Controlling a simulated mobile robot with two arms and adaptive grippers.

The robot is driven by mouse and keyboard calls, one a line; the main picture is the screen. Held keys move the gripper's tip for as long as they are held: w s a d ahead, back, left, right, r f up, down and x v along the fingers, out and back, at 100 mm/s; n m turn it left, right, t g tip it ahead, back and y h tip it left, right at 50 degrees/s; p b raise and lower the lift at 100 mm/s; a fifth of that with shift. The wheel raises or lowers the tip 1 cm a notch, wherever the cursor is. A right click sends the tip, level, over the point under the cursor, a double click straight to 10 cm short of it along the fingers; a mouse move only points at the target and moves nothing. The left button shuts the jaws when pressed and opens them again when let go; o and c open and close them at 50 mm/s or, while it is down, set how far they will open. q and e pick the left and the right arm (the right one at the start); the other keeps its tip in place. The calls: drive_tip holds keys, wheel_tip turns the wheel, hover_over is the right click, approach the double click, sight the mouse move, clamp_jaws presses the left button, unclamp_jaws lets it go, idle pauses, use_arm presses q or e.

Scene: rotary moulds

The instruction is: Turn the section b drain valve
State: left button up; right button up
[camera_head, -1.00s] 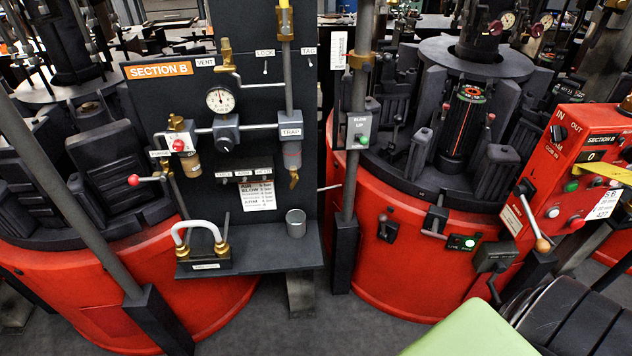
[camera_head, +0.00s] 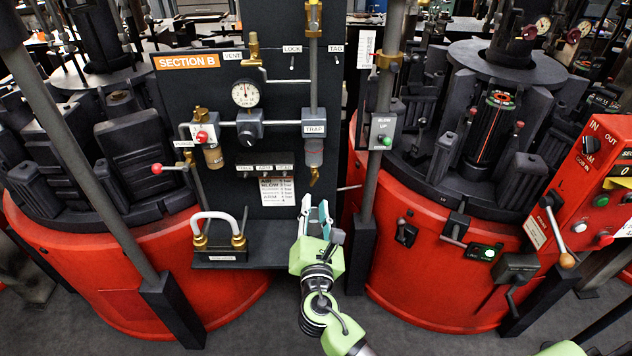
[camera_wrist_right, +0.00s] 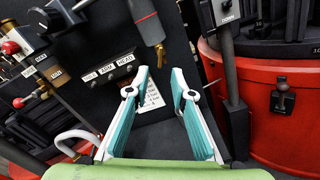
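The drain valve (camera_head: 314,177) is a small brass cock under the grey trap bowl (camera_head: 314,150), at the right side of the black Section B panel (camera_head: 275,100). In the wrist view the brass drain valve (camera_wrist_right: 160,53) hangs from the bowl, just beyond the fingertips. My right gripper (camera_head: 317,204) is below the valve, fingers pointing up toward it. It is open and empty, with teal pads and a clear gap between its fingers (camera_wrist_right: 160,72). I see no contact with the valve. My left gripper is out of view.
A shelf (camera_head: 265,250) juts from the panel's foot, with a white hose loop (camera_head: 214,217) on brass fittings. A grey post (camera_head: 380,110) stands right of the panel. A red-knobbed lever (camera_head: 158,169) and red machine bases (camera_head: 430,270) flank it.

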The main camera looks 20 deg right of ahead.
sight(314, 182)
drive_tip(key=p+x, duration=0.1)
drive_tip(key=x, duration=0.7)
drive_tip(key=shift+w+f, duration=0.1)
drive_tip(key=shift+w, duration=0.15)
clamp_jaws()
